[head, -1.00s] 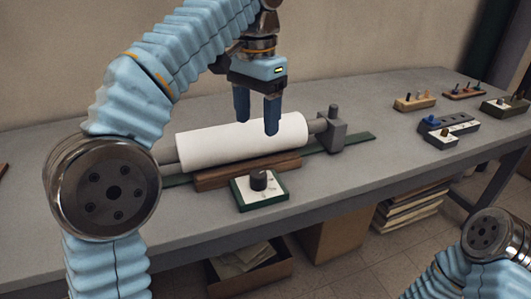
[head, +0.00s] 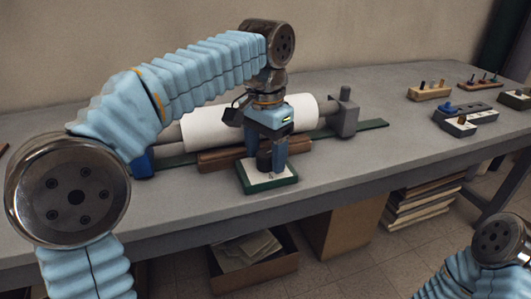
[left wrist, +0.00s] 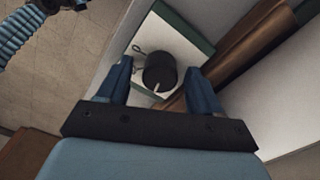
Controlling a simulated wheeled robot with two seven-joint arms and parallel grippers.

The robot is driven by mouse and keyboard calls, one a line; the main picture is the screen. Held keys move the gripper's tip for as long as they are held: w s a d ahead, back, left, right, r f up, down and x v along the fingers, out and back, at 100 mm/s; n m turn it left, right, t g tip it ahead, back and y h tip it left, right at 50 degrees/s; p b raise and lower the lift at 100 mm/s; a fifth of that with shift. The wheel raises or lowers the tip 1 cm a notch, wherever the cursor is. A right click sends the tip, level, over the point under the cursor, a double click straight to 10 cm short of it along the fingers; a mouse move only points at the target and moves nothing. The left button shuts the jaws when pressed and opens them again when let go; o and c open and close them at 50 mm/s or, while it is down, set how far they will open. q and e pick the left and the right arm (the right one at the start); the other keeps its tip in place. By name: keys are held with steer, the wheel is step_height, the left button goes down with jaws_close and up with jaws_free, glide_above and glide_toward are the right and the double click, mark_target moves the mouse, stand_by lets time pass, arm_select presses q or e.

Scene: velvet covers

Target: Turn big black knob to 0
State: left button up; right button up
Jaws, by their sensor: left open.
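The big black knob (head: 264,161) stands on a white plate in a green-edged base (head: 270,186) near the table's front edge. In the left wrist view the knob (left wrist: 160,71) shows from above, with a light pointer line on its rim toward the lower side. My left gripper (head: 266,158) points down over it, fingers open. In the left wrist view its fingertips (left wrist: 160,75) stand on either side of the knob, with gaps on both sides. The 0 mark cannot be read. My right arm shows at lower right; its gripper is out of view.
A white roller (head: 208,128) on a wooden block (head: 225,159) lies right behind the knob base. A grey end stand (head: 344,115) holds its right end. Small knob and peg boards (head: 467,118) stand at the right. Books and boxes are under the table.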

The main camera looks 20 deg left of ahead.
arm_select(q)
steer(key=shift+c, duration=0.3)
steer(key=c, duration=1)
